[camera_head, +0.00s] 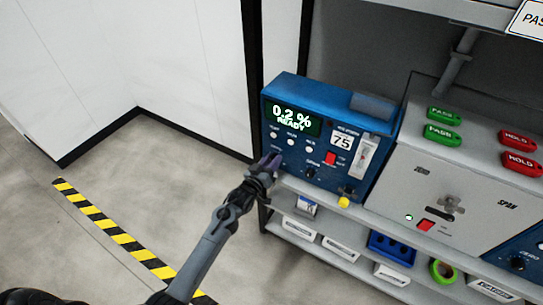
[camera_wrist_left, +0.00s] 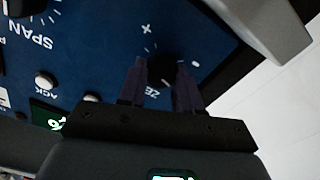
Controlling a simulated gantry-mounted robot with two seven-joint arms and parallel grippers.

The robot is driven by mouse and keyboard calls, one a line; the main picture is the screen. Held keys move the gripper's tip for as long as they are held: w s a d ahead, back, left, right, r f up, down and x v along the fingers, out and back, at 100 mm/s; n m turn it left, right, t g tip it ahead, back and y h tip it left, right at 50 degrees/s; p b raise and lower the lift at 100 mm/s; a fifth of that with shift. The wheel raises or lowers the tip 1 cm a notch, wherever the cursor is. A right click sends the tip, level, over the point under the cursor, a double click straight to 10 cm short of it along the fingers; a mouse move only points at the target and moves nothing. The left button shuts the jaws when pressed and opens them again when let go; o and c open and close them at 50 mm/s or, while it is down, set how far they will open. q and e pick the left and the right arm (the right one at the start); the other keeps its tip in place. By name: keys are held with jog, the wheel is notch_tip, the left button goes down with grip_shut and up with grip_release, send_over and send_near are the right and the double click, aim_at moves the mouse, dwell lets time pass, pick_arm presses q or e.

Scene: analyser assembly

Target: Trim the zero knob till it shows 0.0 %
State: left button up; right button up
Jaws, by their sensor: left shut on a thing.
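The blue analyser (camera_head: 340,170) stands on the shelf at the middle of the head view. Its green display (camera_head: 293,119) reads 0.2 % with READY below. My left gripper (camera_head: 270,163) is at the lower left of its front panel and hides the zero knob in this view. In the left wrist view, my left gripper (camera_wrist_left: 161,82) has its two fingers on either side of the dark zero knob (camera_wrist_left: 166,68), shut on it. The printed ZERO label is partly covered by the fingers. My right gripper is in neither view.
A grey panel (camera_head: 450,190) with green and red tags stands to the right.

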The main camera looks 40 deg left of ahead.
pick_arm(q)
jog(key=n+p, duration=0.2)
jog(key=n, duration=0.2)
jog(key=shift+r, duration=0.1)
jog(key=shift+n+p, duration=0.6)
jog(key=shift+f, duration=0.2)
jog(key=o, duration=1)
jog(key=shift+o, duration=0.2)
